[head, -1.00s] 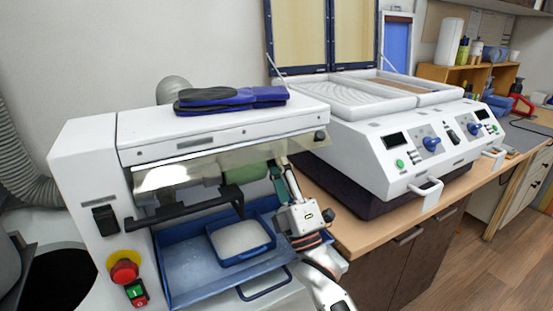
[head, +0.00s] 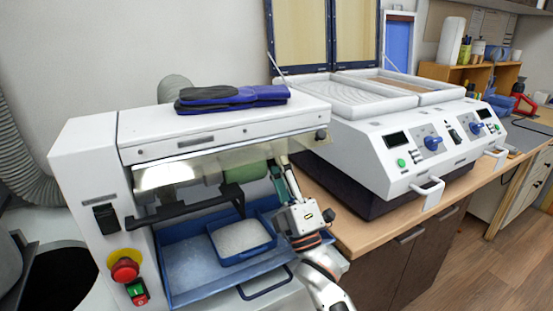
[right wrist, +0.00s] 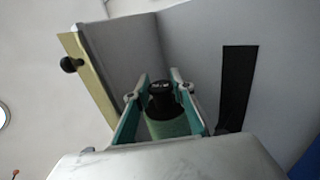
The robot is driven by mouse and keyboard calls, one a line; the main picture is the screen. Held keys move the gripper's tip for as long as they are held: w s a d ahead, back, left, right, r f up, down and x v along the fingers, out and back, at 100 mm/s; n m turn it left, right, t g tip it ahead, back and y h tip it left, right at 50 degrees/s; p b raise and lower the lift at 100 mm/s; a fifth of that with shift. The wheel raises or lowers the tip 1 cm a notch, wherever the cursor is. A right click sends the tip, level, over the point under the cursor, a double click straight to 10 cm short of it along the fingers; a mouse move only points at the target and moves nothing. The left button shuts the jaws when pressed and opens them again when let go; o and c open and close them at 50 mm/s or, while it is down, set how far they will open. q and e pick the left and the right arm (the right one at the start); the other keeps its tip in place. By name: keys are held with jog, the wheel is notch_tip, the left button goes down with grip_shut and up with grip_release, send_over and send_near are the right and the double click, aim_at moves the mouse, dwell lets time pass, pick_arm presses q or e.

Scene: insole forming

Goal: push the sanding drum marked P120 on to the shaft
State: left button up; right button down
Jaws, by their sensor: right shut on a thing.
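The sanding machine (head: 90,165) stands at the left with its clear visor over the shaft area. A green sanding drum (head: 248,174) shows under the visor; its P120 mark cannot be read. My right gripper (head: 277,166) is at the right end of the machine opening, beside the drum. In the right wrist view a green drum (right wrist: 167,128) lies between my teal fingers (right wrist: 160,82), which are shut on it. A black round end piece (right wrist: 160,92) shows just beyond the drum. The shaft is mostly hidden, and I cannot tell how far the drum sits on it. My left gripper is out of view.
A blue tray (head: 188,265) with a smaller blue bin (head: 270,240) of pale dust lies under the drum. A black bar (head: 185,208) crosses the opening. A white forming press (head: 375,150) stands on the wooden bench at right.

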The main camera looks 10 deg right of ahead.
jog(key=shift+a+r, duration=0.15)
jog(key=shift+r, duration=0.1)
jog(key=c, duration=2)
grip_release()
jog(key=shift+s, duration=0.1)
jog(key=o, duration=0.4)
jog(key=shift+a, duration=0.15)
jog(key=shift+c, duration=0.2)
jog(key=shift+o, duration=0.6)
jog(key=shift+f, duration=0.15)
